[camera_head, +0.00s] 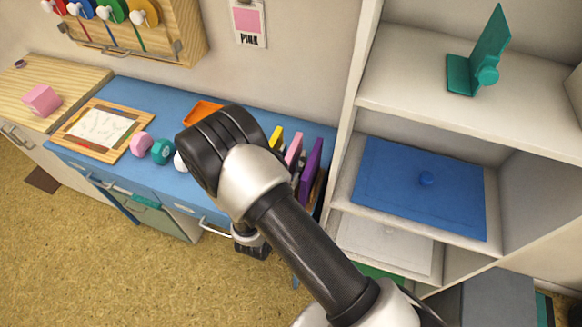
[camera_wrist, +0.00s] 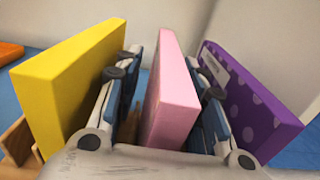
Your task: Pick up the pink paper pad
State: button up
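The pink paper pad (camera_wrist: 172,95) stands on edge in the middle of the wrist view. The fingers of my gripper (camera_wrist: 165,72) are spread on either side of it. A gap shows between the left finger and the pad; the right finger is close to the pad, and I cannot tell if it touches. In the head view the pink pad (camera_head: 294,148) shows just past my wrist, between a yellow pad (camera_head: 276,137) and a purple pad (camera_head: 311,168). The fingers are hidden behind my arm there.
The yellow pad (camera_wrist: 68,85) and purple pad (camera_wrist: 245,105) stand close outside my fingers. A wooden holder (camera_wrist: 18,140) shows at lower left. The blue desk (camera_head: 105,92) bears a wooden tray (camera_head: 75,150) and stamps. A white shelf (camera_head: 345,110) rises right of the pads.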

grip_shut()
dwell(0.6)
